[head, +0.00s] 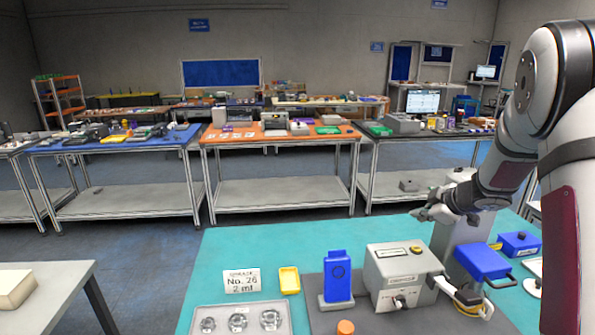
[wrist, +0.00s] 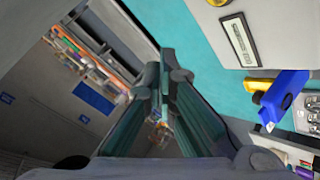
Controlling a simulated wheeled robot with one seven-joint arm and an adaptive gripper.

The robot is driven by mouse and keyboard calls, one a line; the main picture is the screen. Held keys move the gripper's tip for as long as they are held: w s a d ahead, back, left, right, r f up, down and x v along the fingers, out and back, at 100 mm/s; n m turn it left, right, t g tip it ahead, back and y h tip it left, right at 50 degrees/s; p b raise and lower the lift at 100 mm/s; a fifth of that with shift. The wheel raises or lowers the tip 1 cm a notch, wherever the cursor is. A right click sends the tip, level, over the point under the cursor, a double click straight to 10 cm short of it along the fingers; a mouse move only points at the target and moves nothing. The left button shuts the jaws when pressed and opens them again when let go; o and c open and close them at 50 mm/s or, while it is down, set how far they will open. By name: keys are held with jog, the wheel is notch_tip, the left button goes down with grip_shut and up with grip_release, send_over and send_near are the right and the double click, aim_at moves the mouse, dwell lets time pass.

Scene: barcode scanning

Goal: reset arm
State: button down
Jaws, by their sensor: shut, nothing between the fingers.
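My gripper (head: 433,211) is at the end of my arm on the right of the head view, raised above the back of the teal table (head: 230,245). It is shut and empty. In the wrist view my gripper (wrist: 165,60) shows its two dark green fingers close together, with the room tilted behind them. The grey box-shaped device (head: 395,272) stands on the table below and to the left of the gripper, apart from it. Its labelled face (wrist: 238,45) appears at the upper right of the wrist view.
On the teal table are a blue upright holder (head: 337,277), a yellow tray (head: 289,280), a sign card (head: 241,281), a tray of round metal pieces (head: 240,320), a blue box (head: 482,262) and a second blue box (head: 519,243). The table's back left is clear.

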notch_tip(320, 180, up, 12)
jog(key=s+a+m+t+h, duration=0.1)
jog(key=m+t+h, duration=0.1)
jog(key=m+h, duration=0.15)
jog(key=s+a+r+m+h+b, duration=0.1)
jog(key=s+a+r+m+h, duration=0.15)
jog(key=s+r+m, duration=0.4)
jog(key=s+a+f+g+y, duration=0.1)
jog(key=s+a+f+g, duration=0.1)
jog(key=s+a, duration=0.4)
jog(key=s+a+f+g+y+b, duration=0.1)
jog(key=s+a, duration=0.4)
jog(key=s, duration=0.8)
jog(key=s+a+f+m+g+y, duration=0.1)
jog(key=s+a+f, duration=0.3)
jog(key=s, duration=0.5)
jog(key=a+g+y, duration=0.1)
jog(key=a, duration=0.1)
jog(key=shift+s+a+g+b, duration=0.15)
jog(key=shift+a+g+b, duration=0.2)
jog(key=shift+g+b, duration=0.05)
